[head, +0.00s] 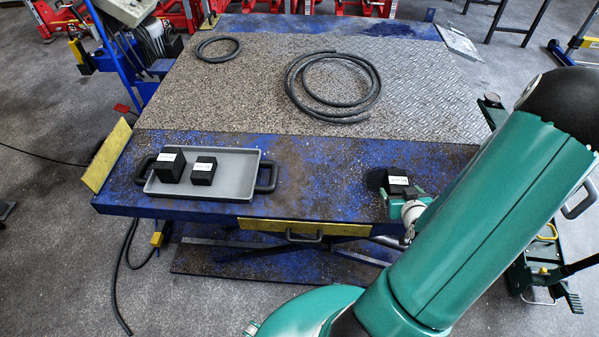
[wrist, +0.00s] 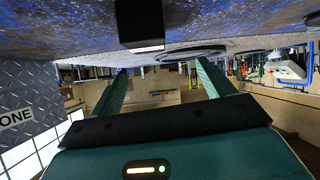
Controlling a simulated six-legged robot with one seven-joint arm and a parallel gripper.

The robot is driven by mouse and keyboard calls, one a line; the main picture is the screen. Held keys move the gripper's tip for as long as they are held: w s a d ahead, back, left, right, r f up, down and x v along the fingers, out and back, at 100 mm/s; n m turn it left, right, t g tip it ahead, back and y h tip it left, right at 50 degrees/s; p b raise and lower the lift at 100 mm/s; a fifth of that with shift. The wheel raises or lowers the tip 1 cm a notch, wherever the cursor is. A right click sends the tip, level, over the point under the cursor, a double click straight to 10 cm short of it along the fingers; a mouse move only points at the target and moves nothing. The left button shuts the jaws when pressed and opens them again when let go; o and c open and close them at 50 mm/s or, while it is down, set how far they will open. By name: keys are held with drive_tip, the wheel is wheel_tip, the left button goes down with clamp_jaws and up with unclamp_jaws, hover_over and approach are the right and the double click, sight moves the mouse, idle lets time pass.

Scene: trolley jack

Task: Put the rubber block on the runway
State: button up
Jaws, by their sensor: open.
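A black rubber block (head: 398,185) with a white label stands on the right part of the blue front strip of the lift platform (head: 320,185), which I take to be the runway. Two more black labelled blocks, a larger one (head: 170,165) and a smaller one (head: 203,171), sit in a grey tray (head: 232,172) on the left. My gripper (wrist: 163,68) is open, its two green fingers apart with nothing between them. In the wrist view, which looks upside down, a black block (wrist: 140,22) stands on the surface near the fingers. In the head view, my arm partly hides the gripper beside the right block.
A large hose coil (head: 333,86) and a smaller ring (head: 217,49) lie on the textured plate behind. The blue strip between tray and right block is clear. A yellow strip with a handle (head: 300,228) runs along the front edge. Green equipment (head: 540,265) stands at right.

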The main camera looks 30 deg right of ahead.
drive_tip(key=w+a+r+n+g+y, duration=0.1)
drive_tip(key=w+a+r+n+g, duration=0.1)
drive_tip(key=w+a+r, duration=0.5)
drive_tip(key=w+a+r+n+g, duration=0.1)
drive_tip(key=w+a+r, duration=0.1)
drive_tip(key=a+r, duration=0.6)
drive_tip(key=s+a+r+y, duration=0.1)
drive_tip(key=s+a+r, duration=0.2)
drive_tip(key=a, duration=0.3)
drive_tip(key=s+a+r+n+g+y, duration=0.1)
drive_tip(key=s+a+r+y, duration=0.1)
drive_tip(key=s+a+r, duration=0.2)
drive_tip(key=s+a+r+y, duration=0.1)
drive_tip(key=s+a+r, duration=0.2)
drive_tip(key=a+r, duration=0.4)
drive_tip(key=a, duration=0.2)
drive_tip(key=shift+s+a+r+n+g+y, duration=0.15)
drive_tip(key=shift+a+n+g+y, duration=0.15)
drive_tip(key=shift+a+g+y, duration=0.1)
